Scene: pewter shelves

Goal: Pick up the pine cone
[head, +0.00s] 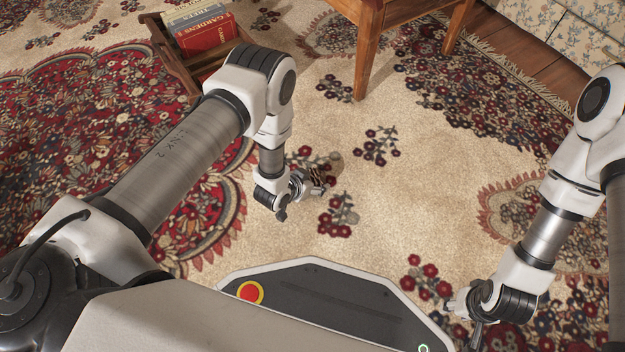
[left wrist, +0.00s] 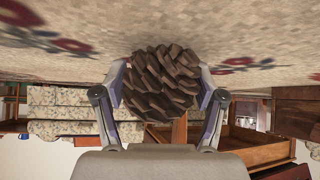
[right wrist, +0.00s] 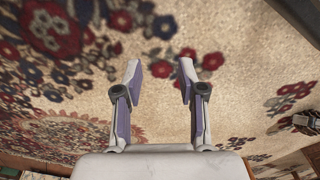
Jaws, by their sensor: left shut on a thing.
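The pine cone (left wrist: 160,82) is brown with layered scales and fills the space between the fingers of my left gripper in the left wrist view. In the head view, the pine cone (head: 317,178) shows small and partly hidden at the tips of my left gripper (head: 302,185), low over the beige carpet. My left gripper is shut on it, with one finger on each side. I cannot tell whether the cone touches the carpet. My right gripper (right wrist: 160,76) is open and empty above the patterned carpet; it also shows at the lower right in the head view (head: 466,318).
A wooden crate (head: 172,62) with books (head: 207,32) stands at the upper left. A wooden table leg (head: 368,50) stands at the top centre, and a floral-covered piece (head: 565,30) at the upper right. The flowered carpet (head: 400,200) between my arms is clear.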

